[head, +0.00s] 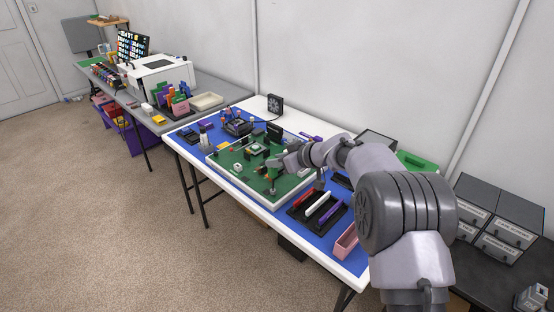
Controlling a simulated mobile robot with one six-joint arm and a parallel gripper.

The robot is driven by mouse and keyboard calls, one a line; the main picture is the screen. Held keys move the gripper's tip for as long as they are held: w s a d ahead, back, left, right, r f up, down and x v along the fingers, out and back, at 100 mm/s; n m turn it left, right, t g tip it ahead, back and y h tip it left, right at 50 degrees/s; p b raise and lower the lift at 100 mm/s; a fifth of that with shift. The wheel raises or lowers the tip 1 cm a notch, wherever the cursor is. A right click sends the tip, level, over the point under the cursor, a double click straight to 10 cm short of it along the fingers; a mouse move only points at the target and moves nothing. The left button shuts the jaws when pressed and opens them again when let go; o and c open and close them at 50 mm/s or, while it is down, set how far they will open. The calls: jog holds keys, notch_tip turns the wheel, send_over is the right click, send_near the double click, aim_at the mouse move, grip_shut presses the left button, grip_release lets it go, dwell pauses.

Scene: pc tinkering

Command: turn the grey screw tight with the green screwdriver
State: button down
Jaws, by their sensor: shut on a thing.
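My gripper (272,171) is over the right part of the green board (230,164), which lies in a white frame on the blue-topped table. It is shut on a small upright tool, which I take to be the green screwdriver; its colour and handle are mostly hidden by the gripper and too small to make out. The tool points down towards the board. The grey screw is too small or hidden to pick out, so I cannot tell whether the tip touches it.
A black tray (296,213) with red, white and purple pieces lies right of the board. A pink bin (346,242) stands at the table's near right end. A dark fan (275,104) stands at the back. A grey table with a white printer (161,76) is farther left.

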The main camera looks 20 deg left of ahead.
jog(key=shift+f, duration=0.9)
jog(key=c, duration=1.1)
grip_release()
jog(key=v, duration=0.5)
jog(key=shift+d, duration=0.1)
